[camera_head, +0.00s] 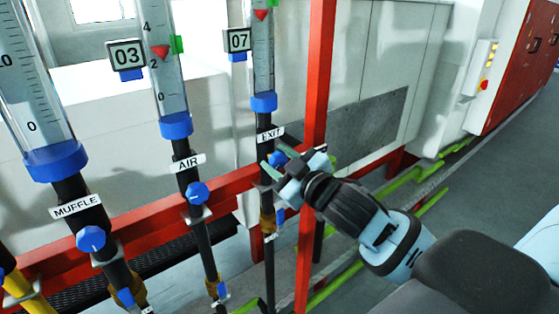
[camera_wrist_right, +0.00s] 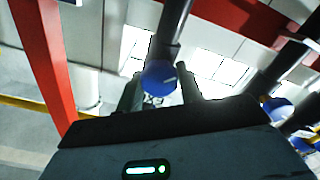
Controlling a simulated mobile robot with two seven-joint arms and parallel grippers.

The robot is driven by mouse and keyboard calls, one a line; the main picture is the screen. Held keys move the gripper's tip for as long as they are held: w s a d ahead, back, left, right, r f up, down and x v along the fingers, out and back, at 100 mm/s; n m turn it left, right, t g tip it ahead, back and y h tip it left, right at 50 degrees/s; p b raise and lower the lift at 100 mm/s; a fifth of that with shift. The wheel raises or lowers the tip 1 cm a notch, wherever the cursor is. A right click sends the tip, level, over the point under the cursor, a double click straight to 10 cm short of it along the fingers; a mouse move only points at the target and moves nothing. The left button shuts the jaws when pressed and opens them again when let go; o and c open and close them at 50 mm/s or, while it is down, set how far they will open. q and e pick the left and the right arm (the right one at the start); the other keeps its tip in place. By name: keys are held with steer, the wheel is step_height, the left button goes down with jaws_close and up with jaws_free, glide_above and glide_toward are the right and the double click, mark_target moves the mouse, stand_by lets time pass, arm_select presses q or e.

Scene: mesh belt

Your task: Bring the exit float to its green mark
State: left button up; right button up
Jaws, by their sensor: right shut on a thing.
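The exit flow tube (camera_head: 263,60) stands upright, with the label EXIT (camera_head: 270,134) below it. The blue exit knob (camera_head: 276,159) is below the label. My right gripper (camera_head: 276,166) is shut on this knob. In the right wrist view the knob (camera_wrist_right: 159,78) sits between the two fingers. My left gripper is not in view.
The AIR tube (camera_head: 168,85) and MUFFLE tube (camera_head: 35,105) stand to the left, each with a blue knob below. A red upright post (camera_head: 317,60) is close to the right of the exit tube. A red rail (camera_head: 145,222) runs behind the pipes. Floor at right is clear.

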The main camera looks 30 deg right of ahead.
steer(key=shift+r, duration=0.1)
stand_by(0.4)
steer(key=o, duration=1)
